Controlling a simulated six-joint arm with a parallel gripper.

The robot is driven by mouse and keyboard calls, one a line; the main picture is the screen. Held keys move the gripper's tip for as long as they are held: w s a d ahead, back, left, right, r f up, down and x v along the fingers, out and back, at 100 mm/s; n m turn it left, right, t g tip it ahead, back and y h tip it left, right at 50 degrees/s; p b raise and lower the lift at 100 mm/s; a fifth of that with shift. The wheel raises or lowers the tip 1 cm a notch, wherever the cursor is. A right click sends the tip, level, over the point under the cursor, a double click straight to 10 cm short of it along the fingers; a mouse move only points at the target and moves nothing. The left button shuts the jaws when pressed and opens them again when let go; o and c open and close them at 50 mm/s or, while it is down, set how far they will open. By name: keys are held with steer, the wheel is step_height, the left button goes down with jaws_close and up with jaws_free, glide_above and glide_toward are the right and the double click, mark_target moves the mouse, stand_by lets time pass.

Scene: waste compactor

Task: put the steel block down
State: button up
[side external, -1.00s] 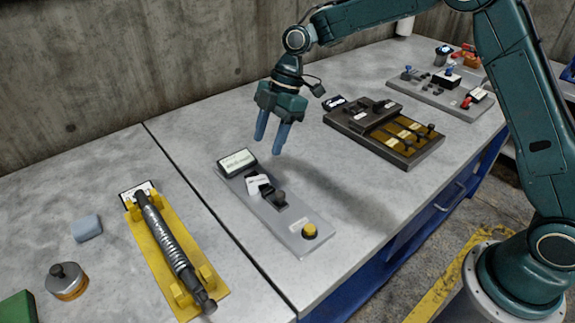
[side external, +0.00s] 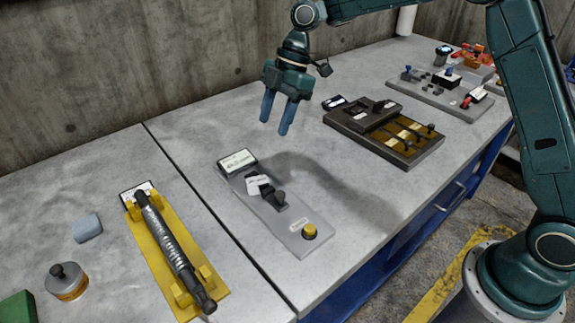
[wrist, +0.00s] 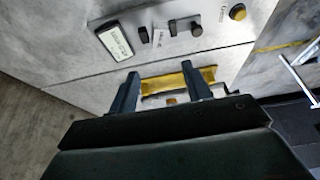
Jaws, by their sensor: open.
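My gripper (side external: 276,127) is open, with nothing between its fingers. It hangs above the grey worktop, behind the grey control panel. Its two fingers also show in the wrist view (wrist: 159,70). A small pale blue-grey block (side external: 87,228) lies flat on the left worktop, well away from my gripper. I cannot tell whether it is the steel block; no other plain steel block is clear in either view.
The grey panel (side external: 265,208) has a display, a switch and a yellow button. A yellow cradle (side external: 159,251) holds a dark cylinder. An amber-based jar (side external: 66,284) stands at left. A dark tray unit (side external: 385,130) lies right. Worktop between panel and tray unit is clear.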

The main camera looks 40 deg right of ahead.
steer(key=s+d+r+m+t+h, duration=0.25)
steer(key=s+d+r+m, duration=0.25)
steer(key=s+r+m, duration=0.55)
steer(key=s+d+f+m+t+h, duration=0.1)
steer(key=s+d+m, duration=0.2)
steer(key=s, duration=0.8)
steer(key=s+d+m+t+h, duration=0.1)
steer(key=s+d+m, duration=0.3)
steer(key=s, duration=0.7)
steer(key=shift+s+d+f+t, duration=0.15)
steer(key=shift+d+f+t, duration=0.2)
steer(key=shift+t, duration=0.2)
steer(key=shift+m, duration=0.25)
steer(key=o, duration=0.5)
